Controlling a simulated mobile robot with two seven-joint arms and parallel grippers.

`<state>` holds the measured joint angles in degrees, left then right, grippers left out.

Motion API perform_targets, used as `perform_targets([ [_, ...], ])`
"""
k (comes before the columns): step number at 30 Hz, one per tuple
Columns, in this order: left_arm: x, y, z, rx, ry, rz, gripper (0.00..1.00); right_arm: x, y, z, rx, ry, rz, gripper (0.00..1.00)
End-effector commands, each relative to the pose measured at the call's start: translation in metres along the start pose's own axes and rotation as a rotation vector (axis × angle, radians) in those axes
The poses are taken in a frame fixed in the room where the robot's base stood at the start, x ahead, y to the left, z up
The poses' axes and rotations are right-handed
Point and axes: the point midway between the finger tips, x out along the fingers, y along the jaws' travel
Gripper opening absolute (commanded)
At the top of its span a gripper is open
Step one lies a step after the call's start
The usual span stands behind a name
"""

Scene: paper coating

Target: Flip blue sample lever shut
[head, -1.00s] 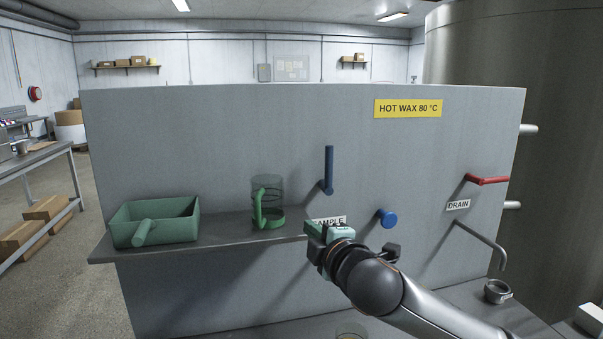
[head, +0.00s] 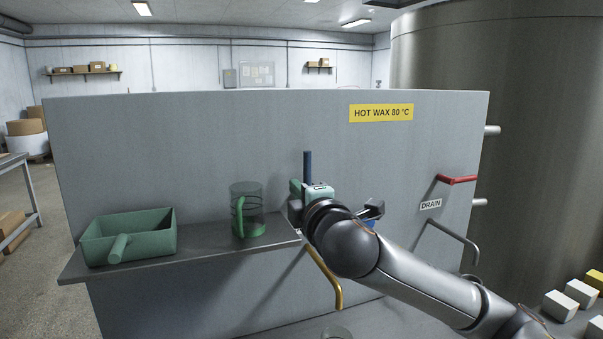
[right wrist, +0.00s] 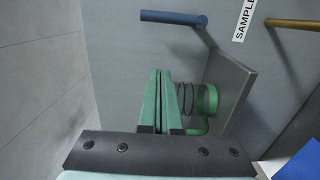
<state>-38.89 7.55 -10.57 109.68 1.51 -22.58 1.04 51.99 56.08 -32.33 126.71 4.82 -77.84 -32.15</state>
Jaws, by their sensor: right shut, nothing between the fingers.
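The blue sample lever (head: 308,163) stands upright on the grey panel in the head view; its lower part is hidden behind my right gripper (head: 296,190). In the right wrist view the lever (right wrist: 172,18) is a blue bar beyond the fingertips. My right gripper's green fingers (right wrist: 164,78) are pressed together and empty. In that view a gap seems to separate them from the lever; contact cannot be made out. The SAMPLE label (right wrist: 243,18) shows beside the lever. My left gripper is out of view.
A clear jug with a green handle (head: 241,222) and a green tray (head: 166,238) stand on the shelf (head: 200,255), left of the gripper. A golden spout (head: 330,278) hangs below my arm. A red lever (head: 456,179) is above the DRAIN label (head: 430,204).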

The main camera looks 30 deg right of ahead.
Motion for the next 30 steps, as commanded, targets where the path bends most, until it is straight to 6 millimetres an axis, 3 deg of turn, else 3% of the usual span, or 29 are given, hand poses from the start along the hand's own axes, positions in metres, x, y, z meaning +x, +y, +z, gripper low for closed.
perform_targets([
  [15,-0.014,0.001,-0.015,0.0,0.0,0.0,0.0,0.088,0.002,0.004,-0.002,-0.004,-0.001,0.0],
  [21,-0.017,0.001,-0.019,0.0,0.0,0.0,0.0,0.093,0.001,0.032,-0.003,-0.003,0.0,0.0],
  [30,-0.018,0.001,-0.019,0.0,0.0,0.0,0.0,0.095,0.0,0.039,0.0,0.0,0.0,0.0],
])
